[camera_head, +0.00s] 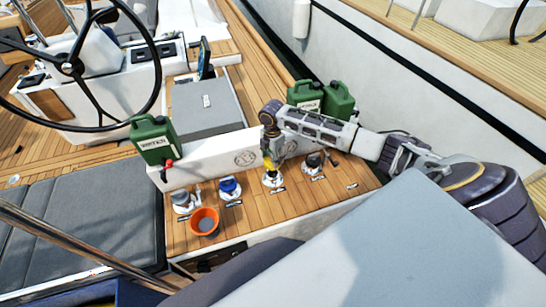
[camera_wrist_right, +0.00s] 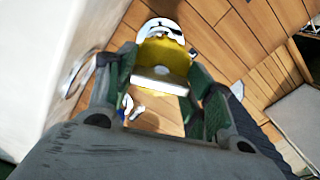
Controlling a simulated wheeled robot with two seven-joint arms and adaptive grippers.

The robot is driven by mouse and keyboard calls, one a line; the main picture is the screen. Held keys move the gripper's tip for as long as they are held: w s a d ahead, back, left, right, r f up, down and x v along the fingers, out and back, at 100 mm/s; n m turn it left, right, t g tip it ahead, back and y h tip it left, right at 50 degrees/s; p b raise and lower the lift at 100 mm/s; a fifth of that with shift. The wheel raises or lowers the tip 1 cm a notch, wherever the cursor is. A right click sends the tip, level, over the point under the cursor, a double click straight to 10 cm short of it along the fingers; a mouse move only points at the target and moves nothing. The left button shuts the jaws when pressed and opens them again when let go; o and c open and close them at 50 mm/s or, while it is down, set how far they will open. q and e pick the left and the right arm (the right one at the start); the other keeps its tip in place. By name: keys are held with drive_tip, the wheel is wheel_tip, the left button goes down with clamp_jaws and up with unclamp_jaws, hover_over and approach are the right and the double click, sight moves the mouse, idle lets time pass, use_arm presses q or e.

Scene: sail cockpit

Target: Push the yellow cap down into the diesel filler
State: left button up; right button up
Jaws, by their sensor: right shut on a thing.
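My right gripper (camera_head: 270,158) reaches down over the row of deck fillers and is shut on the yellow cap (camera_head: 267,164). In the right wrist view the yellow cap (camera_wrist_right: 165,55) sits between the two green-padded fingers (camera_wrist_right: 160,82). The diesel filler (camera_head: 273,181), a pale round fitting on the teak, is directly below the cap in the head view. A shiny round fitting (camera_wrist_right: 162,27) shows just beyond the cap in the wrist view. I cannot tell whether the cap touches the filler or how deep it sits. My left gripper is not in view.
A blue-capped filler (camera_head: 229,187) and a grey one (camera_head: 183,203) stand to the left, a dark-capped one (camera_head: 313,162) to the right. An orange bucket (camera_head: 204,222) stands in front. Green jerrycans (camera_head: 153,141) (camera_head: 340,101) stand by the white ledge (camera_head: 210,156) behind.

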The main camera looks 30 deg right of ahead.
drive_tip(key=shift+f, duration=0.15)
idle(0.5)
drive_tip(key=shift+f+b, duration=2.75)
drive_tip(key=shift+b, duration=0.3)
drive_tip(key=shift+p, duration=1.05)
drive_tip(key=shift+f, duration=0.6)
idle(0.6)
drive_tip(key=o, duration=0.8)
drive_tip(key=shift+o, duration=0.2)
drive_tip(key=shift+r, duration=0.15)
